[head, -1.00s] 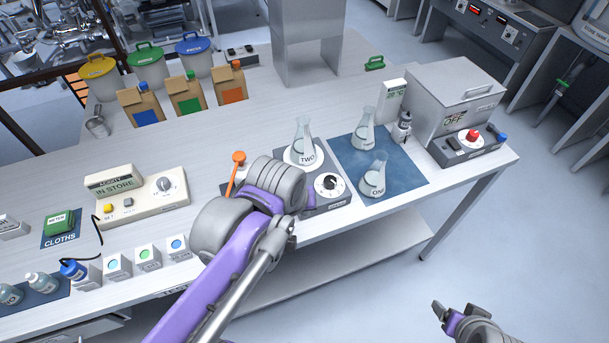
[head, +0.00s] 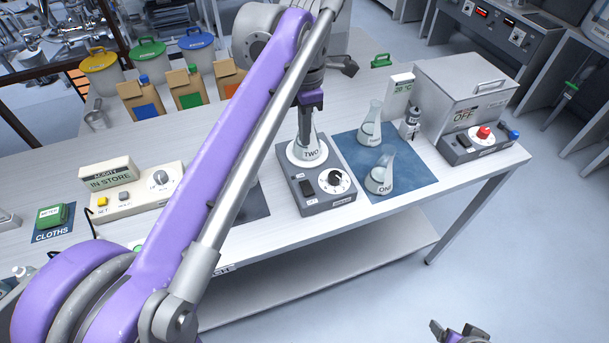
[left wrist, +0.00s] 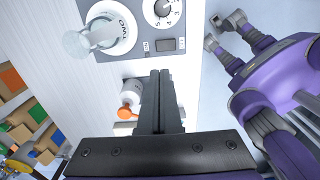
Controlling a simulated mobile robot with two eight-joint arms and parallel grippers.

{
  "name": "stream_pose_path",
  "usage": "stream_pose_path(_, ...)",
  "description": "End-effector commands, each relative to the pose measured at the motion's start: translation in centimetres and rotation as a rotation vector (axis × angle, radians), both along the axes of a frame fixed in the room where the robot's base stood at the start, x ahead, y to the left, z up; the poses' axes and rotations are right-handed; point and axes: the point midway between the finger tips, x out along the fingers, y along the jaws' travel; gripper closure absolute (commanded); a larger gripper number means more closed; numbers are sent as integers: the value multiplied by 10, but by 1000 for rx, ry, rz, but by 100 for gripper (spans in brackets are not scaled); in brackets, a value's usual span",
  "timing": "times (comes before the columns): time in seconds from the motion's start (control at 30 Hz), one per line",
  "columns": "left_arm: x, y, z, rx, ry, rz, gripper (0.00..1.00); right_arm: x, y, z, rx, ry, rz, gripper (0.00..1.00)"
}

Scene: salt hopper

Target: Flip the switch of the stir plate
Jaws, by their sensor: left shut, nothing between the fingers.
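The grey stir plate (head: 322,208) stands near the table's front edge, with flask TWO (head: 309,155) on its round top. Its dark rocker switch (head: 307,187) sits on the front panel, left of the dial knob (head: 336,178). The switch also shows in the left wrist view (left wrist: 171,44). My left gripper (head: 304,138) points down and partly hides the flask's neck in the head view. In the left wrist view its dark fingers (left wrist: 160,74) are together and empty, a little apart from the switch in the picture. My right gripper (head: 458,331) is low, partly cut off.
A blue mat (head: 407,184) with two flasks lies right of the plate. A grey box marked OFF (head: 462,98) stands beyond it. The table front near the plate is bare.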

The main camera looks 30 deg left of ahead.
Motion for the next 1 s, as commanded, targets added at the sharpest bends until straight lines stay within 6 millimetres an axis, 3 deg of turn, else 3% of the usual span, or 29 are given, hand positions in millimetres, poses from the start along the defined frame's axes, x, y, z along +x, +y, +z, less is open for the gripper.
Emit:
stream_pose_path(0.47, 0, 0, -8, 0, 1, 7, 100, 0, 0, -1, 0, 1, 0, 25)
stream_pose_path(1.0, 0, 0, -112, 0, 1, 6, 100, -3, 0, -10, 0, 5, 0, 25)
